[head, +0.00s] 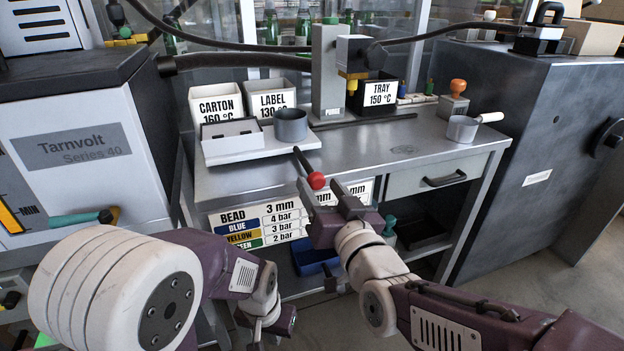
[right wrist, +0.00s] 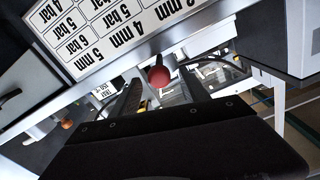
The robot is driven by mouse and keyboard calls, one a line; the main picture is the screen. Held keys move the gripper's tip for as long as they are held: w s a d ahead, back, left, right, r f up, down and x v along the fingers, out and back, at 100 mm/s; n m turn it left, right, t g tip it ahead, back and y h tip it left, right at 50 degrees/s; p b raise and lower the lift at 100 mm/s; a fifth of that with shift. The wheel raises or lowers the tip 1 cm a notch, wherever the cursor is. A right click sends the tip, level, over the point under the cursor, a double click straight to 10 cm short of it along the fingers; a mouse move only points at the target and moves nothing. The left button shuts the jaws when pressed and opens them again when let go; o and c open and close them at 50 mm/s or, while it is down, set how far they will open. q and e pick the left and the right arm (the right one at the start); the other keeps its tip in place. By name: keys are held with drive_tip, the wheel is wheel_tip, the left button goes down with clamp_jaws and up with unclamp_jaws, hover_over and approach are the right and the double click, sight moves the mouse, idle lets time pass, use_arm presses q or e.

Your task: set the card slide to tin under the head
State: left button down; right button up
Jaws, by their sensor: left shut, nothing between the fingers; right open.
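A white slide (head: 262,149) lies on the grey bench, carrying a pale rectangular box (head: 231,133) on its left and a grey round cup (head: 291,123) on its right. A dark lever with a red ball knob (head: 316,180) reaches forward from the slide's front. The head (head: 352,72), with a yellow nozzle, stands on a grey column behind, right of the cup. My right gripper (head: 322,189) is open, its fingertips around the red knob; the right wrist view shows the knob (right wrist: 159,76) between the fingers. Contact cannot be told. My left gripper (head: 286,322) is low and empty.
A small saucepan (head: 463,128) and an orange-knobbed stamp (head: 455,98) are at the right. The bench between cup and saucepan is mostly clear. A bead chart (head: 258,222) hangs below the front edge.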

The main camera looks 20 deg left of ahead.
sight(311, 170)
drive_tip(key=b+x, duration=0.1)
drive_tip(key=x, duration=0.5)
drive_tip(key=shift+w, duration=0.1)
clamp_jaws()
drive_tip(key=shift+f, duration=0.1)
idle(1.0)
